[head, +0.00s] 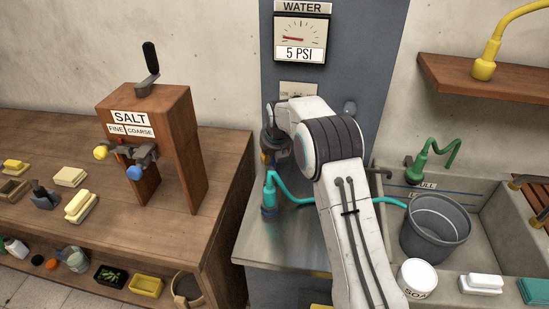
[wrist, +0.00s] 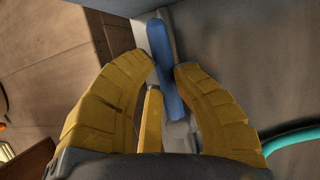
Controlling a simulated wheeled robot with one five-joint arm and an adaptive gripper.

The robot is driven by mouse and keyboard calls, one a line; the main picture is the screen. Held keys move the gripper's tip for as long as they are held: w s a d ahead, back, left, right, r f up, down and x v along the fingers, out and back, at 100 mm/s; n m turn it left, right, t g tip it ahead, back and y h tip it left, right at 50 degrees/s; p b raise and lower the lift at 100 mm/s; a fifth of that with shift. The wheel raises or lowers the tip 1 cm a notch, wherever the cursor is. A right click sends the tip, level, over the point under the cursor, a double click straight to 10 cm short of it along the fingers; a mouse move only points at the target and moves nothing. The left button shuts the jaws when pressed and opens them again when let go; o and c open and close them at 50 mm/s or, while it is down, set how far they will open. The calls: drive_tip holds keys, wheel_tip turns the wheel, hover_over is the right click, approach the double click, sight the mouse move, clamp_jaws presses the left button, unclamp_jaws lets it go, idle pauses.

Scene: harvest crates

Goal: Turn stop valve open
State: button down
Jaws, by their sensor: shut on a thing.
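The stop valve shows in the wrist view as a blue bar handle (wrist: 163,62) on a pale grey fitting (wrist: 178,130) against the grey panel. The handle runs slightly tilted, from upper left to lower right. My gripper (wrist: 165,78) is shut on the handle, with its yellow fingers on both sides of it. In the head view my white arm reaches to the panel, and the handle and fingertips are hidden behind my wrist. The water gauge (head: 300,36) above has a red needle pointing left and a plate reading 5 PSI.
A teal hose (head: 295,196) runs behind my arm towards a grey bucket (head: 436,225) in the sink. A wooden bench (head: 225,165) with a salt grinder (head: 150,110) stands at left. A wooden shelf (head: 500,85) juts out at upper right.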

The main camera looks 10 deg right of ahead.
drive_tip(key=shift+f, duration=0.1)
drive_tip(key=c, duration=0.9)
unclamp_jaws()
drive_tip(key=shift+v, duration=6)
